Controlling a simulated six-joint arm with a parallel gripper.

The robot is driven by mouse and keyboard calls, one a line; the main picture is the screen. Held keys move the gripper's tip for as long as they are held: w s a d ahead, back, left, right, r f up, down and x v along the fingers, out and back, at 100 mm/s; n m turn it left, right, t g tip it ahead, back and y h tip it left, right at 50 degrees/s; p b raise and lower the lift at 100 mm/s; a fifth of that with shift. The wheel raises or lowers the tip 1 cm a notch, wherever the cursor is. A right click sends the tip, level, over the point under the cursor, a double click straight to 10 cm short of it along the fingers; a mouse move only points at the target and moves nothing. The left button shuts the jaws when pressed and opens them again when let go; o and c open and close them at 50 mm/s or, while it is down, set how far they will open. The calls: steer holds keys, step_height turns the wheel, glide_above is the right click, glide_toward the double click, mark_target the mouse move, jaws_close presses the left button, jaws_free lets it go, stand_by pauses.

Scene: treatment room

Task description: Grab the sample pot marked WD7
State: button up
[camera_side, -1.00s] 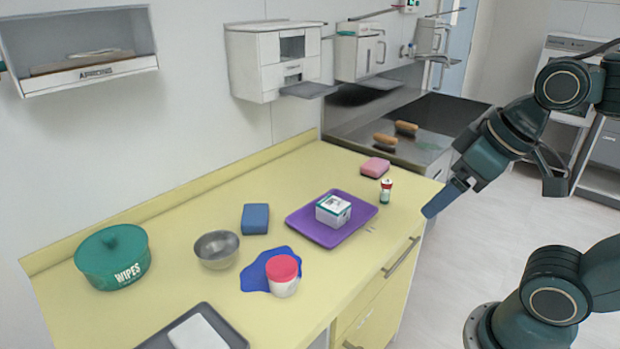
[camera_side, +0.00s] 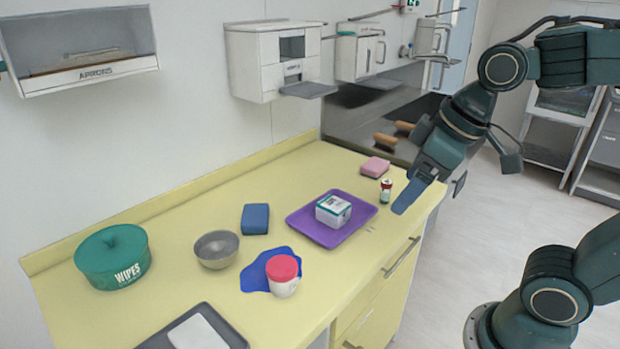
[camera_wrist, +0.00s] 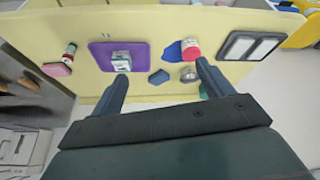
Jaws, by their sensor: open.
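A white pot with a red lid (camera_side: 283,275) stands upright on the counter at the edge of a blue patch (camera_side: 254,276); no marking on it is readable. It shows in the wrist view too (camera_wrist: 190,49), beyond the right finger. A small red-and-white container with a green band (camera_side: 386,191) stands near the counter's right end; its label cannot be read. My gripper (camera_side: 412,192) is open and empty, above the counter's right end near that small container. In the wrist view, both fingers (camera_wrist: 162,70) are apart with nothing between them.
A purple tray (camera_side: 299,221) holds a white-and-green box (camera_side: 333,209). Also on the yellow counter are a pink block (camera_side: 375,167), a blue block (camera_side: 255,219), a metal bowl (camera_side: 217,250), a green wipes tub (camera_side: 112,258) and a grey tray (camera_side: 232,334).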

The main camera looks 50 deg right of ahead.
steer(key=w+a+f+n+g+y, duration=0.1)
steer(key=w+a+f+n, duration=0.25)
steer(key=w, duration=0.45)
steer(key=n+g+y, duration=0.1)
steer(key=n+g, duration=0.1)
steer(key=n, duration=0.3)
glide_toward(282, 265)
steer(key=r, duration=0.2)
steer(key=shift+s+d+f, duration=0.1)
steer(key=shift+d+f, duration=0.1)
steer(key=shift+d, duration=0.1)
steer(key=shift+f, duration=0.1)
steer(key=shift+x, duration=4.25)
steer(key=shift+a, duration=0.1)
steer(key=shift+x, duration=2.55)
steer(key=c, duration=1)
